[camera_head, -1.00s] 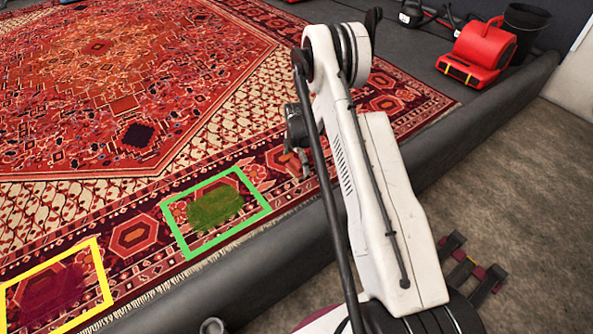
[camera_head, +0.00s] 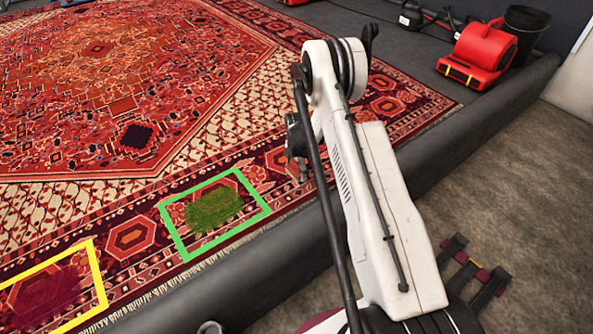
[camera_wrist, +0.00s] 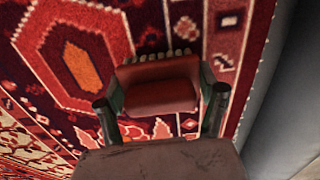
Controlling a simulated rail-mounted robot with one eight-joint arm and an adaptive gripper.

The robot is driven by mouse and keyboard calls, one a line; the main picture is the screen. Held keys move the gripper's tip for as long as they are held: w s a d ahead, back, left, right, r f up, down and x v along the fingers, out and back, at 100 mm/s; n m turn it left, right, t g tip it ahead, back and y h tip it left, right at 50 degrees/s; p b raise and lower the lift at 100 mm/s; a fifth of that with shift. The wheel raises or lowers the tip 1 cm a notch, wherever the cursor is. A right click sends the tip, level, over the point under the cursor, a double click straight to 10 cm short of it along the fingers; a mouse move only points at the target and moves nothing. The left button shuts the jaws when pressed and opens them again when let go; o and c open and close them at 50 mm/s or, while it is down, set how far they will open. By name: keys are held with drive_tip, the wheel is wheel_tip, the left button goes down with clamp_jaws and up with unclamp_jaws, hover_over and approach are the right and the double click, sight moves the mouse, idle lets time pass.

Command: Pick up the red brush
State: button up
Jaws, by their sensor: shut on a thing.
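The red brush (camera_wrist: 160,94) sits between the two fingers of my gripper (camera_wrist: 163,104) in the wrist view. Its red block lies crosswise, with pale bristles along the far edge. The fingers are shut on its two ends. Patterned rug lies beneath it; I cannot tell whether the bristles touch the rug. In the head view my gripper (camera_head: 302,172) is small and dark, over the rug's border, right of the green frame. My arm partly hides it, and the brush cannot be made out there.
The patterned rug (camera_head: 110,120) fills the left. A green frame (camera_head: 218,172) surrounds a green stain, and a yellow frame (camera_head: 98,272) surrounds a dark red stain. A dark kerb (camera_head: 285,235) edges the rug. A red blower (camera_head: 482,55) and black bucket (camera_head: 525,27) stand far right.

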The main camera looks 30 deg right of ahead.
sight(295, 162)
drive_tip(key=shift+r, duration=0.1)
drive_tip(key=shift+r+p, duration=0.3)
drive_tip(key=shift+r, duration=0.2)
drive_tip(key=r+p, duration=0.1)
drive_tip(key=r, duration=0.2)
drive_tip(key=shift+a+r+p, duration=0.35)
drive_tip(key=shift+p, duration=0.05)
drive_tip(key=w+a+r+p, duration=0.2)
drive_tip(key=a+r, duration=0.4)
drive_tip(key=a, duration=0.4)
drive_tip(key=shift+w+a+p, duration=0.2)
drive_tip(key=shift+a+p, duration=0.15)
drive_tip(key=shift+p, duration=0.25)
